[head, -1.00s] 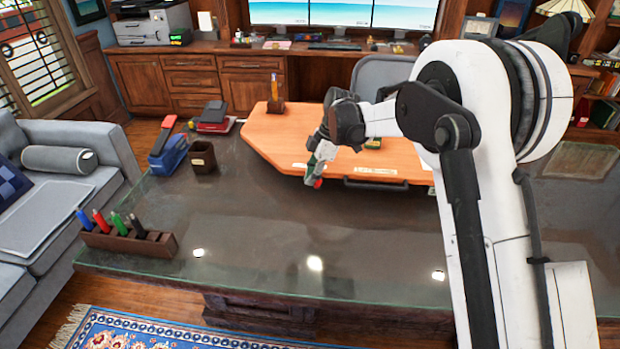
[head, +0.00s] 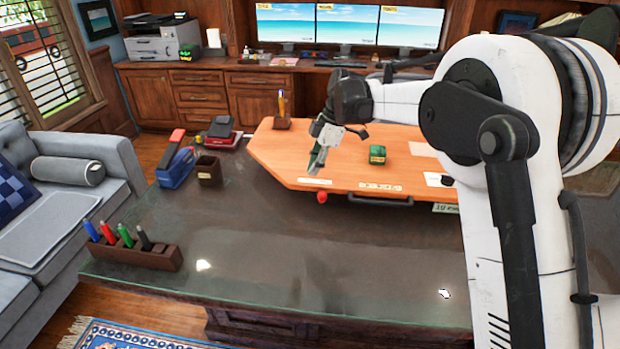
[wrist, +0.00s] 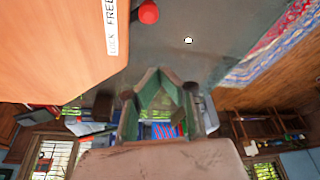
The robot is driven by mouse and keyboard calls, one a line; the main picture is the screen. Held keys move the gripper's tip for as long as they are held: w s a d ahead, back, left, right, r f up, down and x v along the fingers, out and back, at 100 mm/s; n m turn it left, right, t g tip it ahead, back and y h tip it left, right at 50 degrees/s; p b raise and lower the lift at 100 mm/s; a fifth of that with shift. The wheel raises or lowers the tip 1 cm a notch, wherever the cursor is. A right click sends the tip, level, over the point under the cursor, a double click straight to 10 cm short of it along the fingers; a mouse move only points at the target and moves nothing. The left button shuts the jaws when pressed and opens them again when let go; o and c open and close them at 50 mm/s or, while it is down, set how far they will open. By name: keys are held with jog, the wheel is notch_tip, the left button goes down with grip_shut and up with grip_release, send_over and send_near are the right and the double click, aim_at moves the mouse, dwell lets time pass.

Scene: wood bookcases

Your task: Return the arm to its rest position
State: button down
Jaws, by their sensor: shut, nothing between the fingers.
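My white arm comes in from the right in the head view and bends over the desk. My gripper (head: 317,160) hangs above the left front edge of the orange board (head: 300,166), fingers pointing down. It is shut and holds nothing. In the wrist view its green-lined fingers (wrist: 160,82) come together at their tips, with the board (wrist: 50,60) to the left. A red ball-shaped knob (head: 322,197) is at the board's front edge, below the gripper; it also shows in the wrist view (wrist: 148,12).
A pen holder (head: 130,251) with several markers, a brown cup (head: 209,171) and a blue stapler-like object (head: 176,166) stand on the dark desk's left part. The desk's front middle (head: 300,250) is clear.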

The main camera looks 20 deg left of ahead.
jog(key=shift+r, duration=0.2)
jog(key=s+d+r+m+t, duration=0.2)
jog(key=s+d+r+m, duration=0.2)
jog(key=d, duration=0.3)
jog(key=s+d+r+m+t, duration=0.1)
jog(key=s+d+r+m, duration=0.3)
jog(key=d, duration=0.4)
jog(key=s+d+r+m+t, duration=0.25)
jog(key=s+d+r, duration=0.2)
jog(key=d, duration=0.25)
jog(key=s+d+f+m+t+h, duration=0.1)
jog(key=s+d+f+m+t, duration=0.1)
jog(key=s+d+m, duration=0.4)
jog(key=s+d+f+m+t+h, duration=0.1)
jog(key=s+d+f+m+h, duration=0.1)
jog(key=s+d+m, duration=0.5)
jog(key=s+d+f, duration=0.1)
jog(key=s+d, duration=0.3)
jog(key=s, duration=0.4)
jog(key=shift+s+d+f+t, duration=0.15)
jog(key=shift+d+f+t, duration=0.05)
jog(key=shift+d+t, duration=0.2)
